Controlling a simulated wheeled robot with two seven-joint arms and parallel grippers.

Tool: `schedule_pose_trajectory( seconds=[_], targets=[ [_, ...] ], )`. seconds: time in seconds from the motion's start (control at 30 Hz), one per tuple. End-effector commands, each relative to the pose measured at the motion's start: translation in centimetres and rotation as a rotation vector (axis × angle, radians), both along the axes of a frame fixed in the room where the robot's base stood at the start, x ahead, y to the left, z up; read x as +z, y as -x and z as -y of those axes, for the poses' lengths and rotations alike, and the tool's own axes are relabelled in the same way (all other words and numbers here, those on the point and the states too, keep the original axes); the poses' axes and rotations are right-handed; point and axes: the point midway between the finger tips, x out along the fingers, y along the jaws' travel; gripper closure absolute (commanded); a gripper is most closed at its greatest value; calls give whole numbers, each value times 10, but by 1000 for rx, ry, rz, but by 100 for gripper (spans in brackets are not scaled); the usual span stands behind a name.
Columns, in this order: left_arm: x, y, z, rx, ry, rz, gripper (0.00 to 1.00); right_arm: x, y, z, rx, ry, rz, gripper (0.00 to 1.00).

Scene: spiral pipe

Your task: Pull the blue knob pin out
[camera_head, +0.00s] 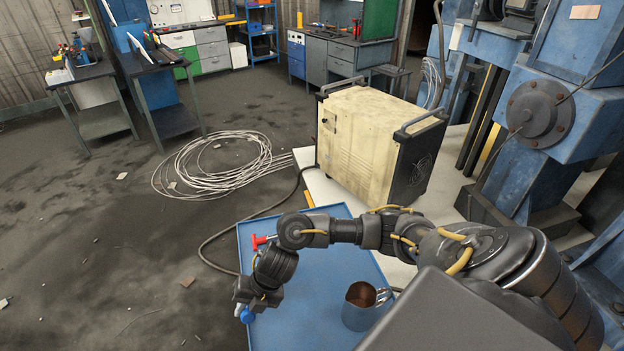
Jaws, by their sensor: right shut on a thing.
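My right arm comes in from the right and bends down over the left side of a blue tray table (340,268). My right gripper (245,303) points down at the table's left edge. It is shut on the blue knob pin (248,316), whose round blue head shows just below the jaws. The jaws hide much of the pin, and I cannot tell how far it sits in its seat. My left gripper is not in view.
A red-handled tool (260,241) lies near the table's back left edge. A metal mug (362,306) stands right of my gripper. A beige cabinet (372,145) stands behind. Coiled cable (222,165) lies on the floor; blue machinery (530,150) stands right. The floor left is mostly clear.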

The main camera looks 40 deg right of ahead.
Motion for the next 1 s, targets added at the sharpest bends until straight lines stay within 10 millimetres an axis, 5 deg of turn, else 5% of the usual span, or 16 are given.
schedule_pose_trajectory(
  seconds=[0.3, 0.43, 0.63, 1.0],
  targets=[
    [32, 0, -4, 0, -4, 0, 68, -12, 1, 148, -149, 308, -268, 100],
    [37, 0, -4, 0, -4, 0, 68, -6, 3, 190, -200, 350, -326, 100],
    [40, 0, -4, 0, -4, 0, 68, -1, 6, 216, -232, 370, -362, 100],
    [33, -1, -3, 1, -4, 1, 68, -8, 6, 218, -234, 371, -365, 100]
  ],
)
